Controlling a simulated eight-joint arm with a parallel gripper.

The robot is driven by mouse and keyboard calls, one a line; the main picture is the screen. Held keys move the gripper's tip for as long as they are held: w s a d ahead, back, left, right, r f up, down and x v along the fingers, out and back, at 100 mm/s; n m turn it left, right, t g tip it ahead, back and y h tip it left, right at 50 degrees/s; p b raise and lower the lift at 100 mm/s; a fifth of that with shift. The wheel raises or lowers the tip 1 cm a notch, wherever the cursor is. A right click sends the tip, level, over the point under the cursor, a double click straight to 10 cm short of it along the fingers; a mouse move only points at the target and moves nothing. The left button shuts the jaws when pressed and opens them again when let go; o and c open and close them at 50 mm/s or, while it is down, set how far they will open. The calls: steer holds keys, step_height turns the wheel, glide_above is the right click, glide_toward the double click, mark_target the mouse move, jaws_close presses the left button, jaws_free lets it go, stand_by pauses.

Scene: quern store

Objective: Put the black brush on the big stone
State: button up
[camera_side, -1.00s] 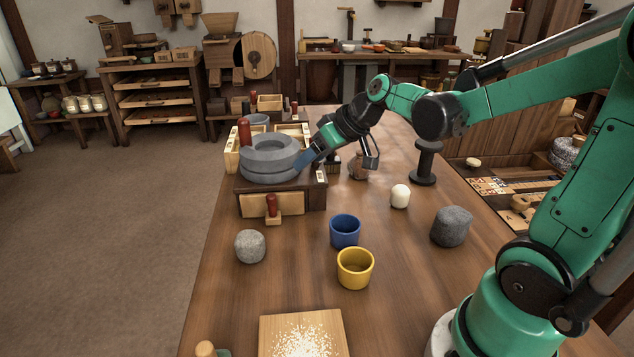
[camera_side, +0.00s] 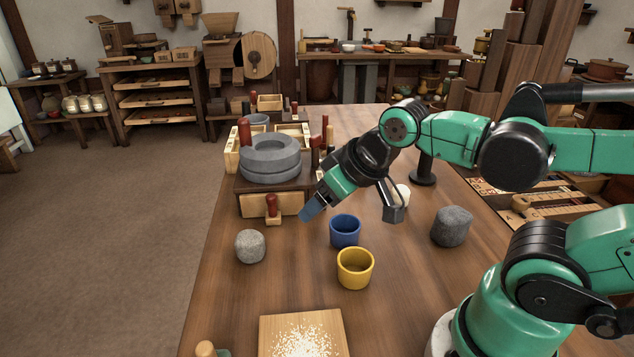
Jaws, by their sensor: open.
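My gripper (camera_side: 353,210) is open and empty, its two fingertips wide apart, one blue-grey and one dark. In the picture it overlaps the space just behind and above the blue cup (camera_side: 345,232). The larger loose grey stone (camera_side: 451,227) sits on the table to the right of my gripper, with a bare top. A smaller, paler stone (camera_side: 250,246) sits to the left. I cannot make out the black brush now; my gripper and wrist cover the table just right of the quern, where a small dark item showed earlier.
The round stone quern (camera_side: 269,160) stands on a wooden box at the back left. A yellow cup (camera_side: 355,268) stands in front of the blue one. A white ball (camera_side: 403,194) is partly hidden by my gripper. A board with white grains (camera_side: 270,325) lies at the front.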

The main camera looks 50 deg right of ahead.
step_height(320, 180, up, 5)
steer(key=t, duration=0.6)
glide_above(334, 148)
steer(key=s, duration=0.4)
step_height(334, 148, down, 13)
steer(key=shift+r, duration=0.15)
steer(key=shift+w+f, duration=0.2)
steer(key=shift+f, duration=0.1)
steer(key=shift+x, duration=2.5)
steer(key=shift+r, duration=0.1)
jaws_close()
